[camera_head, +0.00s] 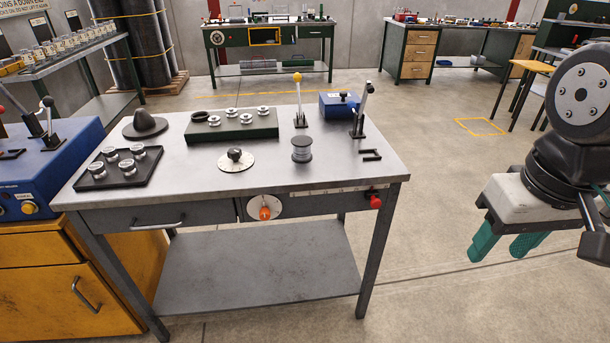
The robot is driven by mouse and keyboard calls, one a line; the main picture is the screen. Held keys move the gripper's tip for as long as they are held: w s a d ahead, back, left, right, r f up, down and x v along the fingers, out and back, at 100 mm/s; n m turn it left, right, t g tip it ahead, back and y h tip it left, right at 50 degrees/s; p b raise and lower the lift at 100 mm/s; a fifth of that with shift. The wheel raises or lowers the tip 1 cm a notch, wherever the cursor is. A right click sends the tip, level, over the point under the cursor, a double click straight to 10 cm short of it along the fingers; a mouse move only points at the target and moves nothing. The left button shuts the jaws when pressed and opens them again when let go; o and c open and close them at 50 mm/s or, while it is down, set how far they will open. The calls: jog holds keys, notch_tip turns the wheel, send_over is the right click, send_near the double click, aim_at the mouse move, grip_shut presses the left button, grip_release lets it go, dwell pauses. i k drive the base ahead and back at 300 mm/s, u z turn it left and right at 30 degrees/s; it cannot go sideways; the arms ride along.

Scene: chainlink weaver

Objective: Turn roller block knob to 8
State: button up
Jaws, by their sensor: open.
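A black knob (235,155) sits on a round pale dial on the grey table's top, near its front edge. An orange knob (265,213) sits on another round pale dial on the table's front face, its orange part pointing down. The dark green block with several pale rollers (232,126) lies behind the black knob. I cannot tell which knob belongs to the roller block, and the dial numbers are too small to read. My gripper (500,253) has teal fingers, is open and empty, and hangs right of the table, apart from both knobs.
The grey table (205,182) also bears a black tray of small parts (118,167), a spool (301,150), a yellow-tipped lever (299,100), a black lever (359,112) and a blue box (339,105). A red knob (375,202) juts from its front right. Floor right of the table is clear.

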aim_at(235, 154)
jog(key=z, duration=0.05)
jog(key=k, duration=0.45)
jog(key=u, duration=0.6)
jog(key=i, duration=1.35)
jog(key=u, duration=0.2)
